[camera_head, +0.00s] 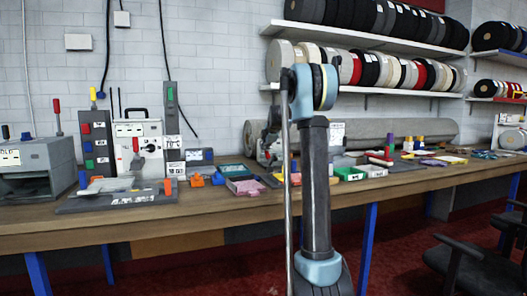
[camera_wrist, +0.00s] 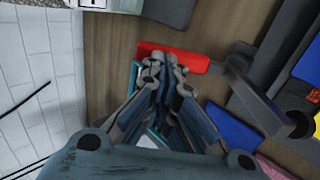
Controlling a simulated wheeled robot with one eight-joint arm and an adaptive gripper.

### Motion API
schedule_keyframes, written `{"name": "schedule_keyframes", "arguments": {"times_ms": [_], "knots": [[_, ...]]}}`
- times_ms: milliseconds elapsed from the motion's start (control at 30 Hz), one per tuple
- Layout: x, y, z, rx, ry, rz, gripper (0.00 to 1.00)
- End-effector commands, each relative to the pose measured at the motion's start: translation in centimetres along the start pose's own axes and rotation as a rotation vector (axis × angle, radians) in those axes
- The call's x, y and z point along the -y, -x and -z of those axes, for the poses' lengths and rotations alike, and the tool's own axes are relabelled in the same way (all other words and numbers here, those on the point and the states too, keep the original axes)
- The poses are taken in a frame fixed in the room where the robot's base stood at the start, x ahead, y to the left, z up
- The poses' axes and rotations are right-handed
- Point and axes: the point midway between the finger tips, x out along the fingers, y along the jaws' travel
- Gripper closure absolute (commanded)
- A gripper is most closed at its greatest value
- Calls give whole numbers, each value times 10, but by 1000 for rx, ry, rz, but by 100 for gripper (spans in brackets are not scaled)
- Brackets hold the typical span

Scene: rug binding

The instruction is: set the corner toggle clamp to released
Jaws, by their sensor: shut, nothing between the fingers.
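In the wrist view a red handle (camera_wrist: 172,59) on a dark grey lever and base (camera_wrist: 262,98) lies over the brown bench; this looks like the corner toggle clamp. My gripper (camera_wrist: 163,72) is shut and empty, with its fingertips beside the red handle. I cannot tell whether they touch it. The fingers cover part of what lies below. In the head view my arm stands in front of this part of the bench, and I cannot make out the clamp or the fingertips clearly there.
The bench (camera_head: 215,205) stands against a white brick wall (camera_head: 215,60). A pink block (camera_head: 250,187) and a green box (camera_head: 349,174) lie near my arm. A grey board (camera_head: 100,204) lies at the left. Shelves of rolls (camera_head: 375,65) hang above. A dark chair (camera_head: 480,265) is at the right.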

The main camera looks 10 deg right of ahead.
Motion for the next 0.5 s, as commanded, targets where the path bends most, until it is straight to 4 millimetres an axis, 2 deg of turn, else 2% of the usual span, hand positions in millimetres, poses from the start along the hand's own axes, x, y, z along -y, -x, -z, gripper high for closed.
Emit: {"name": "schedule_keyframes", "arguments": {"times_ms": [267, 500], "knots": [[-7, -16, 0, 0, 1, 176, 100], [-7, -23, 0, 0, 0, 178, 100]]}}
